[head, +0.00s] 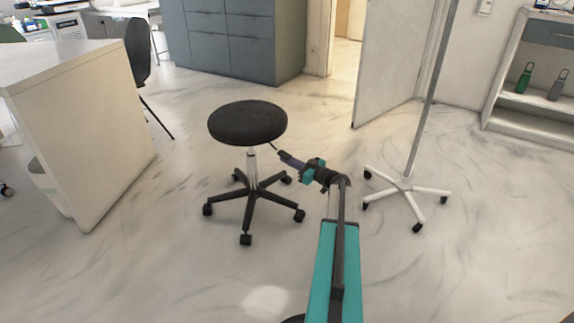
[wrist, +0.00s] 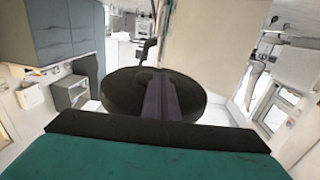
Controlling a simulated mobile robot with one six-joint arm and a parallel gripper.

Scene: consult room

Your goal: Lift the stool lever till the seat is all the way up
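The stool (head: 248,123) has a round black seat on a short bright column and a dark castor base. Its thin dark lever (head: 274,146) sticks out below the right side of the seat. My gripper (head: 282,154) comes in from the right, below the seat's edge, with its fingertips at the lever's outer end. In the wrist view its two purple fingers (wrist: 160,97) lie close together, pointing at the black seat (wrist: 122,92). They look shut on the lever's end, which they hide. The seat stands a little above the base, with some column showing.
A wheeled pole stand (head: 404,187) is close on the right of my arm. A white desk (head: 85,130) stands on the left, with a dark chair (head: 138,52) behind it. Grey cabinets (head: 235,40) are at the back. The floor around the stool is clear.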

